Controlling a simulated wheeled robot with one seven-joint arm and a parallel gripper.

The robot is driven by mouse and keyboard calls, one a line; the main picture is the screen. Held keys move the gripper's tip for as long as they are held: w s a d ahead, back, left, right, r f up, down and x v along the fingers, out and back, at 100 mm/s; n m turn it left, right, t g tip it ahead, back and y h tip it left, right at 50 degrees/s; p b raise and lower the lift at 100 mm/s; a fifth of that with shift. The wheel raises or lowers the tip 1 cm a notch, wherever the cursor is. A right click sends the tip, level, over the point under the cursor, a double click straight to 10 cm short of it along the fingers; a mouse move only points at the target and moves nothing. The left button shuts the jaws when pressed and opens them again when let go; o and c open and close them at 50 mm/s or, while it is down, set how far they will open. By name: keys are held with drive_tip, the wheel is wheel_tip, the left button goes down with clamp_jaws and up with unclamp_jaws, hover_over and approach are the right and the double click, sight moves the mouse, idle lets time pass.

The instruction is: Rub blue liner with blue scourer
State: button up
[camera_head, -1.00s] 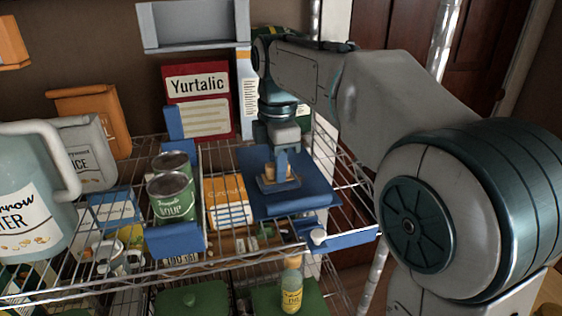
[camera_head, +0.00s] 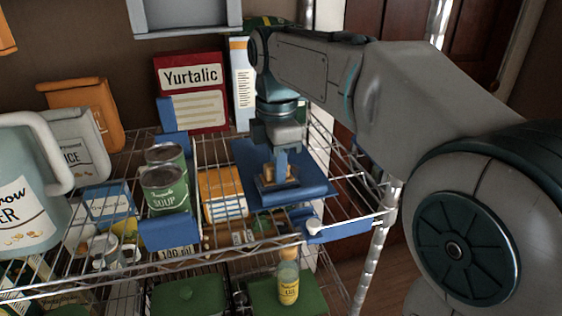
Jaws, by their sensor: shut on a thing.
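The blue liner (camera_head: 312,187) lies flat on the upper wire shelf, right of the middle of the view. My gripper (camera_head: 279,172) points down over the liner and is shut on the blue scourer (camera_head: 277,186), a small block with a tan part between the fingers. The exact contact under the scourer is hidden.
Two green soup cans (camera_head: 164,190) stand left of an orange carton (camera_head: 222,194), which is close beside the liner. A red Yurtalic box (camera_head: 191,92) stands behind. A bottle (camera_head: 288,281) and green-lidded boxes (camera_head: 188,296) are on the shelf below.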

drive_tip(key=p, duration=0.1)
drive_tip(key=w, duration=0.1)
drive_tip(key=w+p, duration=0.1)
drive_tip(key=shift+w+a+r+p, duration=0.25)
drive_tip(key=shift+a+p, duration=0.05)
drive_tip(key=shift+w+a+f, duration=0.1)
drive_tip(key=shift+w+f, duration=0.05)
drive_tip(key=shift+w, duration=0.15)
drive_tip(key=shift+w+a+f+p, duration=0.1)
drive_tip(key=shift+w+a+p, duration=0.1)
drive_tip(key=shift+w+p, duration=0.45)
drive_tip(key=shift+d, duration=0.1)
drive_tip(key=shift+w+d+p, duration=0.15)
drive_tip(key=shift+d+p, duration=0.2)
drive_tip(key=shift+d, duration=1.05)
